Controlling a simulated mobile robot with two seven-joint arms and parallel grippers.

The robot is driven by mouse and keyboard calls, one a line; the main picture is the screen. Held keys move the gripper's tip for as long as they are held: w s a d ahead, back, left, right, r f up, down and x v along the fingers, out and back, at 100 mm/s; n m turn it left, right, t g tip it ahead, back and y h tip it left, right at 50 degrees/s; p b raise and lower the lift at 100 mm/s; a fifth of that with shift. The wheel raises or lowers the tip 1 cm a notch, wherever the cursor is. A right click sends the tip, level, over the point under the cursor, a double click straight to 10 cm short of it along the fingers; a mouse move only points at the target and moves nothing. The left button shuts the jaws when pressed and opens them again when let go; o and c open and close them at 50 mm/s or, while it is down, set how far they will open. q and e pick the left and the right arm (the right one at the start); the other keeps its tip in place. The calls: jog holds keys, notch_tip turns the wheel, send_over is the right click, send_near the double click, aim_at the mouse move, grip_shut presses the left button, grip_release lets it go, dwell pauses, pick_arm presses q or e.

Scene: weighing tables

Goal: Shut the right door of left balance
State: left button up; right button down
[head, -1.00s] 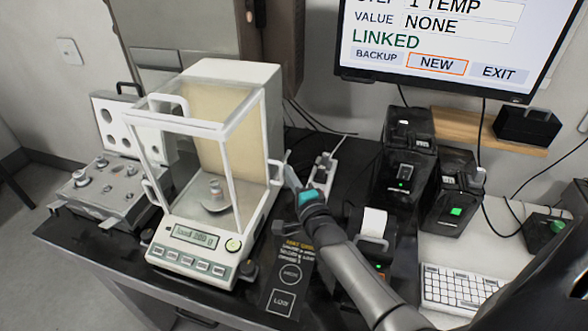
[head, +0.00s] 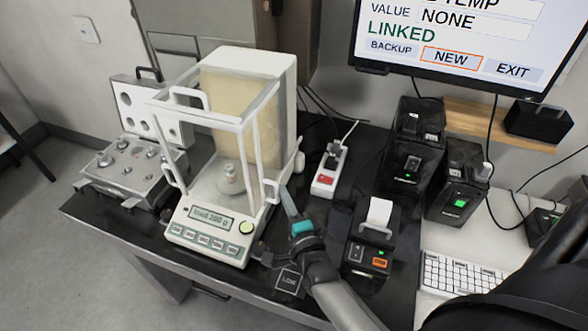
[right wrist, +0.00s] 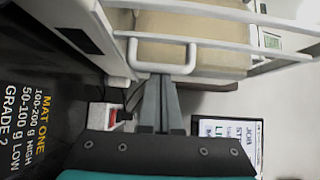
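The left balance (head: 212,222) stands on the black table, with a clear, white-framed weighing chamber. Its display shows a load of 200 g, and a metal weight (head: 230,178) stands on the pan inside. The right door's white handle (head: 270,189) is near the chamber's front right post. It shows large in the right wrist view (right wrist: 162,68). My right gripper (head: 287,196) is beside this handle, on its right. Its grey fingers (right wrist: 161,82) are together, with nothing seen between them, and their tips are at the handle. Contact is hard to confirm. My left gripper is out of view.
An open weight case (head: 125,165) is left of the balance. A power strip (head: 328,172) and a printer (head: 370,240) stand to the right. Black boxes (head: 410,150) are farther right. A dark printed mat (head: 287,281) lies below my right gripper.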

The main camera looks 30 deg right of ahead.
jog(key=s+a, duration=0.2)
jog(key=a, duration=0.1)
jog(key=shift+s+a+f+p, duration=0.1)
jog(key=shift+s+a+p, duration=0.15)
jog(key=shift+s+p, duration=0.15)
